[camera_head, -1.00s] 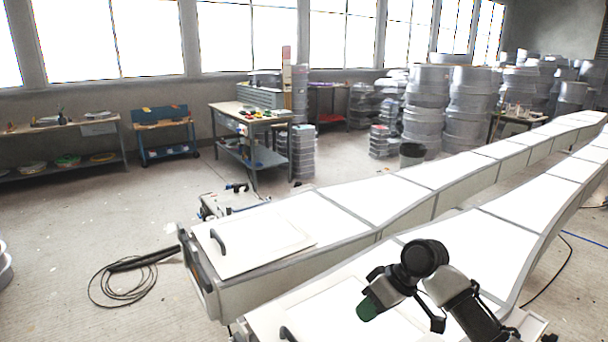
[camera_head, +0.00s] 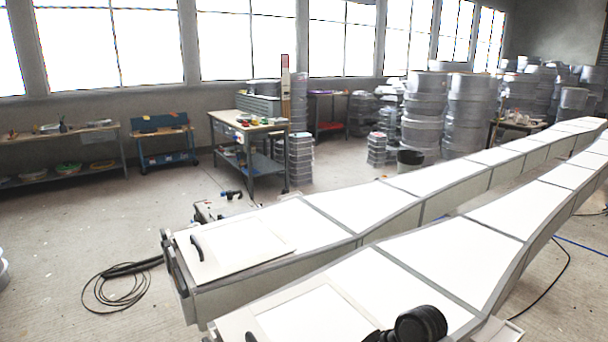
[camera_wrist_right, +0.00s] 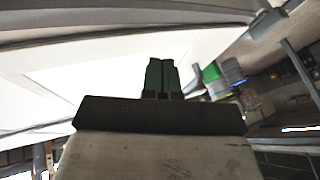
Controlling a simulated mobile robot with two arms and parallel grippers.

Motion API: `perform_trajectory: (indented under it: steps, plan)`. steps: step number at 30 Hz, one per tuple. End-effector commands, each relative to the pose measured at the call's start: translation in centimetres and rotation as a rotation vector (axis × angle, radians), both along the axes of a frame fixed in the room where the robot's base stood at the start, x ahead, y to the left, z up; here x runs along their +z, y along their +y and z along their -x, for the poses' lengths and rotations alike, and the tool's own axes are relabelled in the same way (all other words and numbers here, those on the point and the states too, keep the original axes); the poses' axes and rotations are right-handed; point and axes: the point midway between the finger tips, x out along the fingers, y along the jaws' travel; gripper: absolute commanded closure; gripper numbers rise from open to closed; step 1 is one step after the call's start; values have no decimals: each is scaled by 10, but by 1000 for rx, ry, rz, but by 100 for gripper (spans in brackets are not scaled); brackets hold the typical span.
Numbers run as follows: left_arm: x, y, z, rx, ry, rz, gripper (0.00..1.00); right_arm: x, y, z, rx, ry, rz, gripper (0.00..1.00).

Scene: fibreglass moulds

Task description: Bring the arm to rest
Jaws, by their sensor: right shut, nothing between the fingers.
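My right arm (camera_head: 420,324) shows only as a dark, rounded joint at the bottom edge of the head view, in front of the near mould. Its gripper is out of that view. In the right wrist view my right gripper (camera_wrist_right: 161,76) shows its two green fingers side by side, shut with nothing between them. A pale white surface lies behind the fingers. My left gripper is in neither view.
Two long white moulds stretch to the back right, the far mould (camera_head: 330,215) and the near mould (camera_head: 440,255). A coiled black hose (camera_head: 120,288) lies on the floor at left. A workbench (camera_head: 248,130) and stacked grey drums (camera_head: 470,110) stand behind. The floor at left is mostly clear.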

Motion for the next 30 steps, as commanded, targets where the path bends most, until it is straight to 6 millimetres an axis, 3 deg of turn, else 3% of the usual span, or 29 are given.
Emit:
perform_trajectory:
  steps: [7,12,18,30]
  plan:
    - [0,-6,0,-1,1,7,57,-52,2,76,-88,-25,51,100]
    - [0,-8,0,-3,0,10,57,-72,-15,139,-221,-51,122,100]
    - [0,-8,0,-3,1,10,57,-76,-41,189,-346,-64,210,100]
    - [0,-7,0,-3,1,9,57,-65,-84,256,-517,-68,362,100]
